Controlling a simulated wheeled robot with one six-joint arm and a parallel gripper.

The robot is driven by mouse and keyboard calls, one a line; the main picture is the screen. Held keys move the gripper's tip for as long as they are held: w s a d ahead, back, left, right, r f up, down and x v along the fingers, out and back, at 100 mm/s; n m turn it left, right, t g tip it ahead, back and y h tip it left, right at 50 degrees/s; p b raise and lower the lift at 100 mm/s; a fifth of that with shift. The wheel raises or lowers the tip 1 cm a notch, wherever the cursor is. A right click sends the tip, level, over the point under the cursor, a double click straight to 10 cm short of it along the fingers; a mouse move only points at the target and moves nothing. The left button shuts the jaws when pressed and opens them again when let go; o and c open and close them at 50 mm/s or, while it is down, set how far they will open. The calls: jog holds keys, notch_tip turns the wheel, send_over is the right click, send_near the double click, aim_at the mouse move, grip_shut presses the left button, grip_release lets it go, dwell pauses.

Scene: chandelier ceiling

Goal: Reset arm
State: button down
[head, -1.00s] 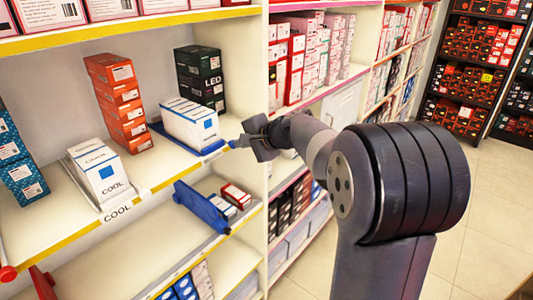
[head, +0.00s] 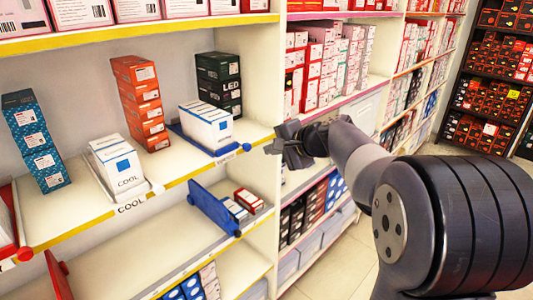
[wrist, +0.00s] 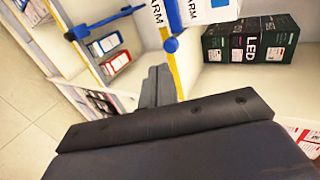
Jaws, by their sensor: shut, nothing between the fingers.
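My gripper (head: 280,146) is in front of the shelf unit, just right of the blue tray (head: 212,150) that holds white boxes with blue squares (head: 206,122). Its fingers are shut and empty. It looks clear of the tray and boxes in the head view. In the wrist view my gripper (wrist: 158,85) points toward the yellow shelf edge (wrist: 181,66), with a blue knob (wrist: 171,45) near the fingertips.
Dark green LED boxes (head: 219,82), orange boxes (head: 141,103) and a white COOL box (head: 118,168) stand on the same shelf. A lower blue tray (head: 214,207) sticks out below. Open tiled floor (head: 333,281) lies to the right.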

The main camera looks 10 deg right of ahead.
jog(key=v, duration=0.7)
jog(key=shift+b, duration=0.45)
jog(key=shift+s+d, duration=0.1)
